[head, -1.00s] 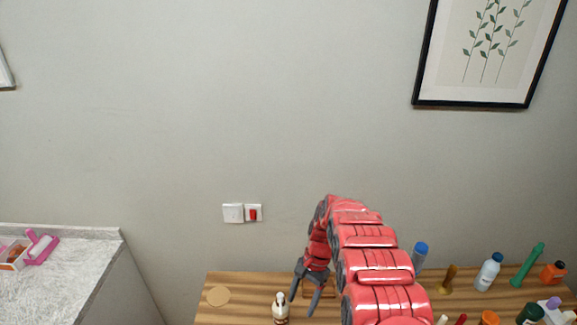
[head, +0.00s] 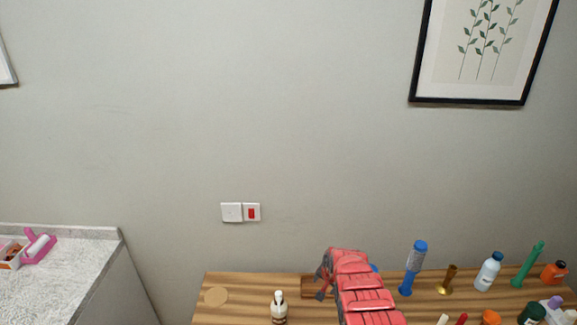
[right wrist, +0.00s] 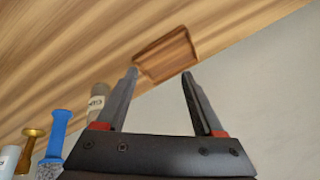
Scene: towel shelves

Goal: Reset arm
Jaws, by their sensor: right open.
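My right arm reaches over the wooden table (head: 240,290) in the head view, and its red links hide part of the table. My right gripper (right wrist: 160,80) is open and empty in the right wrist view, with the two fingers apart. A small wooden tray (right wrist: 168,55) lies on the table beyond the fingertips. A bottle with a white top (head: 279,308) stands on the table to the left of my right arm. My left gripper is not in view.
A grey counter (head: 75,265) stands further left.

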